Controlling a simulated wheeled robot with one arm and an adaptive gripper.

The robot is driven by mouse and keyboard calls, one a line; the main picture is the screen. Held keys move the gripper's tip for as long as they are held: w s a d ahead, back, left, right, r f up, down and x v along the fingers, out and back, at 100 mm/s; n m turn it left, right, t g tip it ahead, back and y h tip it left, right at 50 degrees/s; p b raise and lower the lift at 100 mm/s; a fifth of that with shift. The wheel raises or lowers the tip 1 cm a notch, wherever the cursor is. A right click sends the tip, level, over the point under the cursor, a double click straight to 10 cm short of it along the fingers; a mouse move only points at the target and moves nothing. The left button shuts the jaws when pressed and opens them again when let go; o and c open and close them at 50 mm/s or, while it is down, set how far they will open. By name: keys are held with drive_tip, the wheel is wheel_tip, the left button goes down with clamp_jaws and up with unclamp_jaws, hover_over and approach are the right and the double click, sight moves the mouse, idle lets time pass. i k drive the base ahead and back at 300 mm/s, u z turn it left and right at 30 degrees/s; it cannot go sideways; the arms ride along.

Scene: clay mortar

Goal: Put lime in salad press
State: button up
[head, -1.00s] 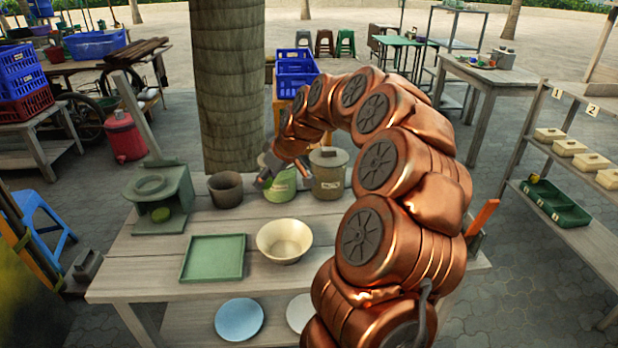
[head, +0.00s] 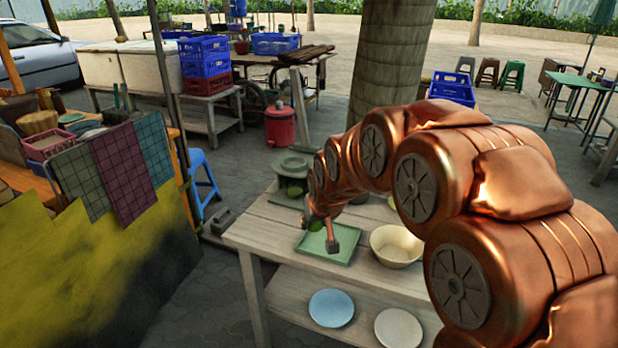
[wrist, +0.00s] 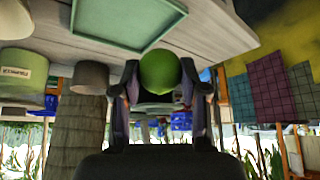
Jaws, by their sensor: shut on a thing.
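My gripper (head: 322,234) is shut on a green lime (wrist: 159,72), with a finger on each side of it. The lime also shows in the head view (head: 315,225), held over the green square tray (head: 341,256). The grey-green salad press (head: 296,163) stands at the back left of the table, beyond my gripper. Its lower part shows a small green patch that I cannot make out clearly. In the wrist view, which is upside down, a grey shape partly hidden behind the lime may be the press.
A cream bowl (head: 397,247) sits right of the tray on the wooden table (head: 262,233). A dark pot (wrist: 88,78) and a labelled canister (wrist: 20,75) show in the wrist view. Plates lie on the lower shelf. A tree trunk (head: 388,62) rises behind the table.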

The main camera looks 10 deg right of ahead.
sight(295, 165)
drive_tip(key=u, duration=1.2)
drive_tip(key=i, duration=1.2)
drive_tip(key=z, duration=0.55)
